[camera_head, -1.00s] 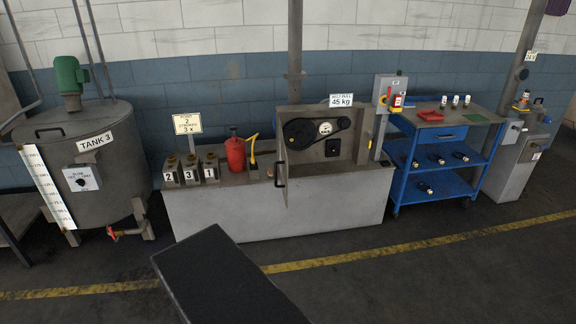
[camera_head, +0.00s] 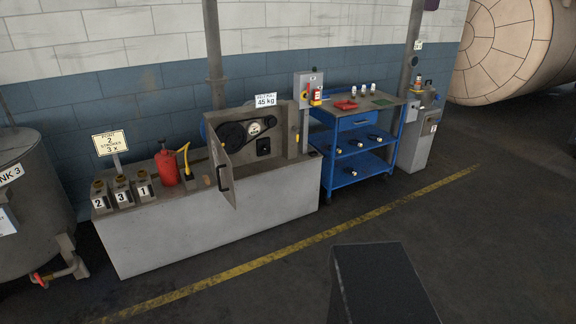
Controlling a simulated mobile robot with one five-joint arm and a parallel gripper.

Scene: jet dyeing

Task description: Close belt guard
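The belt guard (camera_head: 222,172) is a grey hinged door with a dark handle on its face. It stands swung open, edge out toward me, at the left side of the belt housing. Behind it the black belt and pulleys (camera_head: 232,135) are exposed in the housing (camera_head: 291,133), which sits on a long grey plinth (camera_head: 270,196). The guard hides part of the housing's left side. A dark block at the bottom of the view is part of my own body. My gripper is not in view.
Left of the guard stand a red can (camera_head: 166,169) and several numbered grey containers (camera_head: 122,191). A blue cart (camera_head: 346,170) stands close on the right. A grey tank (camera_head: 30,215) is at far left. The floor (camera_head: 250,295) in front is clear, crossed by a yellow line.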

